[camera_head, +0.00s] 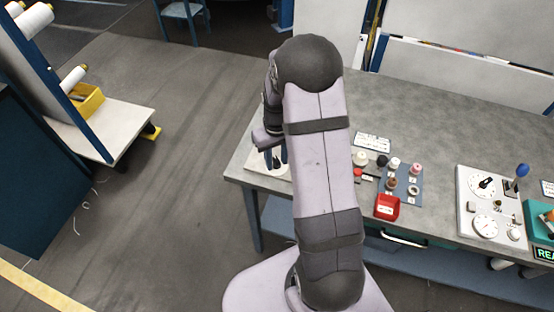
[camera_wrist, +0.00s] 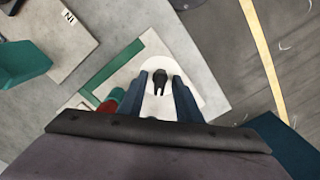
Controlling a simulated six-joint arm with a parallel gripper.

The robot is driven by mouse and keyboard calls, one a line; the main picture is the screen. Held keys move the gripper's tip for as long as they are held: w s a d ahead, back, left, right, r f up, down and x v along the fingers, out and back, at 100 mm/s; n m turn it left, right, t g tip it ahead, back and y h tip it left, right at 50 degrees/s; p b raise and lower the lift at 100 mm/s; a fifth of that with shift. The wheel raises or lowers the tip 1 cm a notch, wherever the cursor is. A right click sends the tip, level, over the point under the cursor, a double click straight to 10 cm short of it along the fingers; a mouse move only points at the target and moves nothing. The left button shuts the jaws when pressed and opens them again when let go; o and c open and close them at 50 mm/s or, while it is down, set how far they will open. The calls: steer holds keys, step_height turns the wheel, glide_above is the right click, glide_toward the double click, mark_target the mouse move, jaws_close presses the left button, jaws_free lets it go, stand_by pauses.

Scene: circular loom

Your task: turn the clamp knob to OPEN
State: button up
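My gripper (camera_wrist: 161,84) shows two dark blue fingers in the wrist view, set apart. A small black forked piece (camera_wrist: 160,79), perhaps the clamp knob, shows in the gap between them, over a white rounded plate (camera_wrist: 166,46). I cannot tell its depth, or whether the fingers touch it. No OPEN mark is readable. In the head view my gripper (camera_head: 274,157) is low over a white plate (camera_head: 257,165) at the table's left end, and my arm hides much of it. A black pointer knob (camera_head: 485,183) sits on a dial of the white panel at the right.
On the grey table (camera_head: 430,130) are a blue tray (camera_head: 403,184) of small spools, a red box (camera_head: 387,206), and the white dial panel (camera_head: 492,207) with a blue-topped lever (camera_head: 522,170). In the wrist view a red and green item (camera_wrist: 109,101) lies left of the fingers.

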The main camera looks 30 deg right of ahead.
mark_target(277, 161)
steer(key=shift+r+p, duration=2.9)
steer(key=shift+r, duration=0.7)
steer(key=shift+f, duration=0.1)
steer(key=shift+s+a, duration=0.15)
steer(key=shift+s, duration=0.15)
steer(key=s+a+g+b, duration=0.1)
steer(key=s+a+b, duration=0.25)
steer(key=s, duration=0.45)
steer(key=s+a+b, duration=0.3)
steer(key=s+a, duration=0.2)
steer(key=s, duration=0.3)
step_height(277, 161, down, 33)
steer(key=a+t+b, duration=0.1)
steer(key=a+b, duration=0.1)
steer(key=b, duration=3.4)
steer(key=shift+s+f, duration=0.2)
steer(key=shift+s, duration=0.2)
